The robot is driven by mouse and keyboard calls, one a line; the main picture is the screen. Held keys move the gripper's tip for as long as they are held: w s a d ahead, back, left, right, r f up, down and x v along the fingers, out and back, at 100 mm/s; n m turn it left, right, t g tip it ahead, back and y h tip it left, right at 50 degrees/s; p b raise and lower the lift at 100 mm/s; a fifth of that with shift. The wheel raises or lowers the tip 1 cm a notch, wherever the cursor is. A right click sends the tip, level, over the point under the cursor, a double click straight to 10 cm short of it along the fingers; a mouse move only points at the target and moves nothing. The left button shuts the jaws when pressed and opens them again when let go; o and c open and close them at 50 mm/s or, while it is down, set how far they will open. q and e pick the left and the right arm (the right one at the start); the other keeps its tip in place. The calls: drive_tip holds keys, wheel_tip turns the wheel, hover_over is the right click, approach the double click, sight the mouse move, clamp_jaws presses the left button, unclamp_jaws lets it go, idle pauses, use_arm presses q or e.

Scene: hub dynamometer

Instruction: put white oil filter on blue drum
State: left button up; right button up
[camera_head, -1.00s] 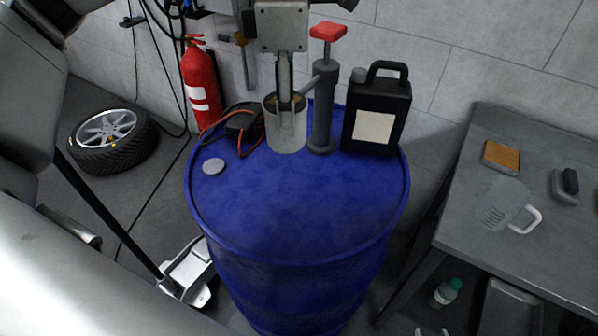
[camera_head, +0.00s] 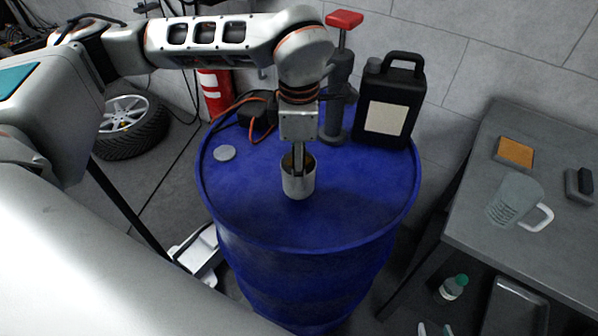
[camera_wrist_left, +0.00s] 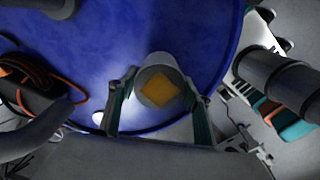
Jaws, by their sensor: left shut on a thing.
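The white oil filter (camera_head: 298,184) is a pale grey-white cylinder, upright over the middle of the blue drum (camera_head: 255,200). My left gripper (camera_head: 298,160), on the arm from the left, comes down from above and is shut on the filter's upper part. In the left wrist view, the fingers stand on both sides of the round filter (camera_wrist_left: 144,76), whose top shows a yellow-orange square. The filter's base is at or very near the drum top; I cannot tell if it touches. My right gripper cannot be made out.
On the drum stand a black jug (camera_head: 390,105), a grey pump with a red handle (camera_head: 343,20), a black device with orange cables (camera_head: 257,112) and a grey disc (camera_head: 224,153). The drum's front is clear. A grey table (camera_head: 470,210) with a mug (camera_head: 512,200) stands right.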

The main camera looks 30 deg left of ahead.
use_arm(q)
drive_tip(key=shift+f, duration=1.4)
drive_tip(key=o, duration=1.3)
drive_tip(key=shift+f, duration=0.15)
drive_tip(key=shift+o, duration=0.2)
wheel_tip(320, 180, up, 12)
drive_tip(key=shift+r, duration=0.15)
drive_tip(key=shift+s, duration=0.1)
